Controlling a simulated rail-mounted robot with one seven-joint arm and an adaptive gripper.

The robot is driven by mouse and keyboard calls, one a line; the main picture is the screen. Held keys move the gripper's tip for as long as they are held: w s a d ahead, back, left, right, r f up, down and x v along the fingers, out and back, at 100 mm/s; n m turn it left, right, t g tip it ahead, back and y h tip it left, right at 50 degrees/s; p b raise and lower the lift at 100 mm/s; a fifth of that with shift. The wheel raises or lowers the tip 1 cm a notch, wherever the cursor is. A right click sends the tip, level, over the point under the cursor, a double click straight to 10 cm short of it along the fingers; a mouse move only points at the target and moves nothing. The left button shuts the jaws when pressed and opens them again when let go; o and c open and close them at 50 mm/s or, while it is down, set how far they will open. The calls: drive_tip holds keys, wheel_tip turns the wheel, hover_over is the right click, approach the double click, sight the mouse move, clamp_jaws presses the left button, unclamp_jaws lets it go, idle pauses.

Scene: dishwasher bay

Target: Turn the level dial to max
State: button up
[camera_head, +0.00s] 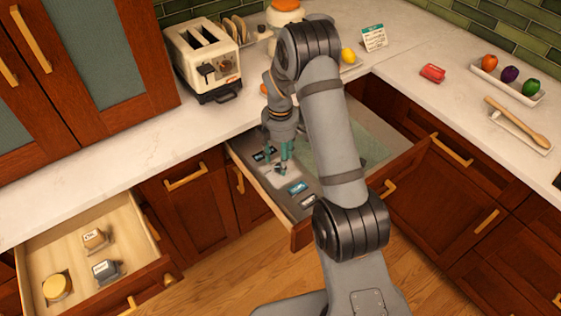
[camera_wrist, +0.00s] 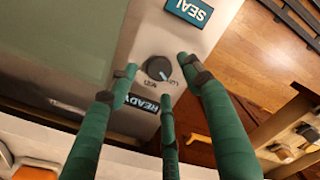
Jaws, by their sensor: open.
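The level dial (camera_wrist: 158,68) is a dark round knob with a light pointer line, on a light metal panel (camera_wrist: 140,40) in the wrist view. Small lettering beside it is too blurred to read surely. In the head view the dial is hidden by my gripper (camera_head: 281,163), which is over the panel in the pulled-out drawer. My three green fingers (camera_wrist: 157,75) are open. Their tips are spread around the dial in the wrist view; I cannot tell whether any touches it.
A teal SEAL label (camera_wrist: 190,10) and a READY label (camera_wrist: 139,103) flank the dial. The drawer's wooden front (camera_head: 302,236) lies close by. An open lower drawer (camera_head: 125,235) holds several items. A toaster (camera_head: 205,58) stands on the counter behind.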

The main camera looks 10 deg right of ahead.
drive_tip(key=shift+a+f, duration=0.1)
drive_tip(key=shift+f, duration=1.15)
drive_tip(key=shift+c, duration=1.2)
drive_tip(key=c, duration=0.9)
drive_tip(key=shift+c, duration=0.2)
